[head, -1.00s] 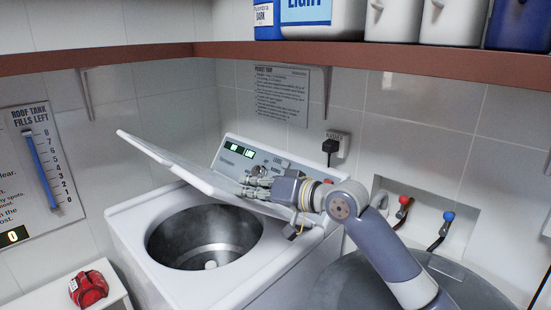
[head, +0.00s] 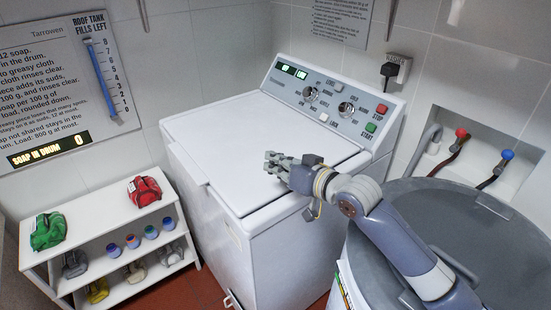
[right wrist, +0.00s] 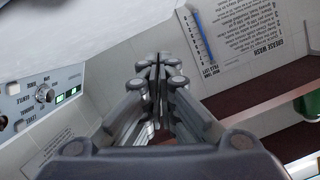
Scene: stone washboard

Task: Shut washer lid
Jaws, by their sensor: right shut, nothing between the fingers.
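The white washer (head: 270,240) stands in the middle of the head view. Its lid (head: 240,135) lies flat over the drum opening, and the drum is hidden. My right gripper (head: 274,165) is shut and empty, just over the lid's right part; I cannot tell whether it touches the lid. In the right wrist view the fingers (right wrist: 156,72) are together with nothing between them. A white surface fills the upper left there. My left gripper is not in view.
The washer's control panel (head: 335,100) has knobs and buttons behind the lid. A white shelf (head: 110,240) with red and green bundles and several small cups stands left. A grey round tub (head: 460,225) stands right. Red and blue taps (head: 461,133) are on the wall.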

